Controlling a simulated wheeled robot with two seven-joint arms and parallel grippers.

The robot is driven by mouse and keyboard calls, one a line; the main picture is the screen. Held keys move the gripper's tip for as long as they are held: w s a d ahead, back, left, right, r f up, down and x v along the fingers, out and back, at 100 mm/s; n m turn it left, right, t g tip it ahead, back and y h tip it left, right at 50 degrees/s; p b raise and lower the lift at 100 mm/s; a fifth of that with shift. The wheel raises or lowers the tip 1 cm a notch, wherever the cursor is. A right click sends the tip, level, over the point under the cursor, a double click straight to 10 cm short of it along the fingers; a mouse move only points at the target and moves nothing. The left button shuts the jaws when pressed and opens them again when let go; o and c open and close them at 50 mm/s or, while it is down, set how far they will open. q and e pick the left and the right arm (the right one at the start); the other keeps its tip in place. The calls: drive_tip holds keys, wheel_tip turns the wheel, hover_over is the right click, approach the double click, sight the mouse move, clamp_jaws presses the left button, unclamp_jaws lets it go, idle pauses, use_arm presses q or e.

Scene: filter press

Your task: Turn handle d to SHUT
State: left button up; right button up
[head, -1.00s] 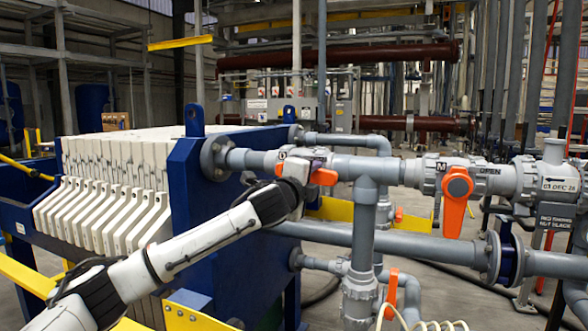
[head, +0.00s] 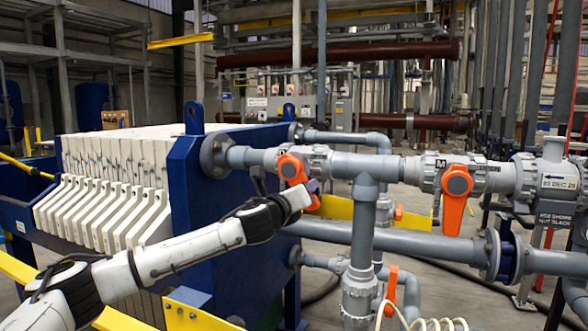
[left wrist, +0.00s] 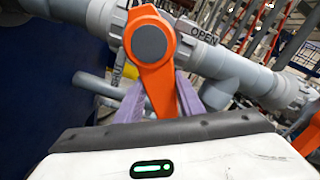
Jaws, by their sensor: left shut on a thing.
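Handle d (head: 291,170) is an orange lever on the grey pipe, just right of the blue press end plate. It hangs down and slightly right, across the pipe. In the left wrist view the lever (left wrist: 152,60) lies between my purple fingers, with an OPEN mark to its right and a SHUT mark at its left. My left gripper (head: 311,190) is shut on the lever's lower end, and its fingers also show in the left wrist view (left wrist: 160,100). The exact fingertip contact is partly hidden. My right gripper is out of view.
A second orange handle (head: 457,187), marked M, hangs down on the same pipe to the right. A vertical grey pipe (head: 363,240) stands close right of my gripper. A large horizontal pipe (head: 420,243) runs below. White filter plates (head: 105,205) fill the left.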

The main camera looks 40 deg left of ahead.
use_arm(q)
drive_tip(key=m, duration=0.1)
drive_tip(key=a+m, duration=0.1)
drive_tip(key=a+f+m, duration=0.1)
drive_tip(key=shift+s, duration=0.25)
drive_tip(key=m, duration=0.1)
drive_tip(key=a+m, duration=0.2)
drive_tip(key=shift+s+a+m, duration=0.1)
drive_tip(key=shift+s+m, duration=0.15)
drive_tip(key=shift+m, duration=0.15)
drive_tip(key=o, duration=1.2)
drive_tip(key=v, duration=0.7)
drive_tip(key=shift+d, duration=0.3)
